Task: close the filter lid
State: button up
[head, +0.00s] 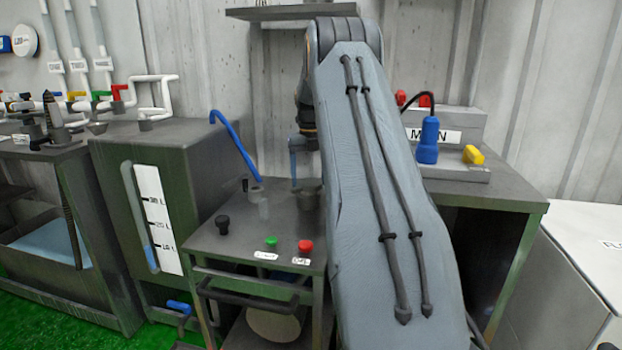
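My arm fills the middle of the head view and hides much of the scene behind it. My gripper (303,143) shows only in part at the arm's left edge, above a dark metal stand; whether it is open or shut cannot be told. Below it, a short grey cylinder (308,199) stands on the stand top, partly covered by my arm. A second small grey fitting (257,196) stands to its left, under the end of a blue pipe (232,143). I cannot make out which part is the filter lid, or its position.
The stand top (215,245) carries a black knob (222,224), a green button (271,241) and a red button (305,246). A tank with a level scale (158,215) stands left. A bench with a MAIN box (435,135) and blue plug (428,140) stands right.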

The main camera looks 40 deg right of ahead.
aim_at(310, 182)
jog(key=shift+o, duration=0.6)
jog(key=shift+w+a, duration=0.1)
jog(key=shift+w, duration=0.15)
jog(key=shift+s+d, duration=0.2)
jog(key=shift+d, duration=0.05)
notch_tip(310, 182, up, 8)
jog(key=shift+f, duration=0.1)
